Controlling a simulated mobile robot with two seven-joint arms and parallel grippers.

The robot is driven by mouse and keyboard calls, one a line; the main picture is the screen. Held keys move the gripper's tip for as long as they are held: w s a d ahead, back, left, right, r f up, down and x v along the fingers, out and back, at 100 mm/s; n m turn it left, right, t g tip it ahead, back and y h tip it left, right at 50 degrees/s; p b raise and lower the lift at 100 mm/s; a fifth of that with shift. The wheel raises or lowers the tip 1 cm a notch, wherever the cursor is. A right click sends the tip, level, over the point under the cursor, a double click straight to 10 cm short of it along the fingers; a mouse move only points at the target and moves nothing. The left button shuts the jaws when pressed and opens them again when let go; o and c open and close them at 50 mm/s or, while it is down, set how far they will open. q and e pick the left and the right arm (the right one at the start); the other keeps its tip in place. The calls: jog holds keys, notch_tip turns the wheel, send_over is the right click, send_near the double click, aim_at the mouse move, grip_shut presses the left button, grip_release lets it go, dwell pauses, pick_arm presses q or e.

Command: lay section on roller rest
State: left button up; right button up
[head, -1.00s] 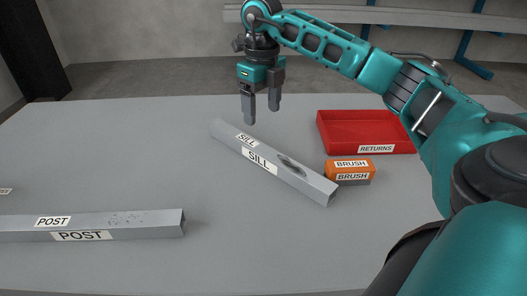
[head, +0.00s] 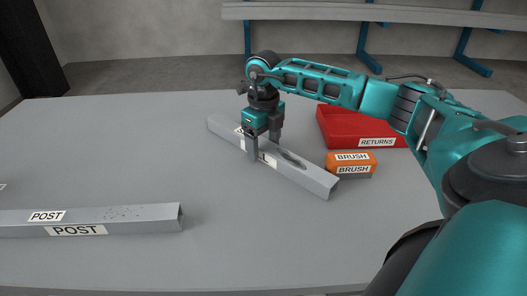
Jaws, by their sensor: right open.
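A grey metal section labelled SILL (head: 305,175) lies slantwise on the table, with a dark smudge on its top face. My right gripper (head: 264,150) is open, its fingers down on either side of the sill near its middle label, partly covering that label. I cannot tell whether the fingers touch it. A second grey section labelled POST (head: 130,216) lies at the left front, its left end cut off by the picture edge. No roller rest can be made out for certain. My left gripper is not in view.
An orange brush block (head: 351,165) sits close to the sill's right end. A red RETURNS tray (head: 377,142) stands behind it, partly behind my right arm. A long grey rail on blue legs (head: 375,13) stands beyond the table (head: 250,235). The table's front middle is clear.

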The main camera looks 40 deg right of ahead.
jog(key=shift+f, duration=0.25)
jog(key=shift+c, duration=0.4)
grip_shut()
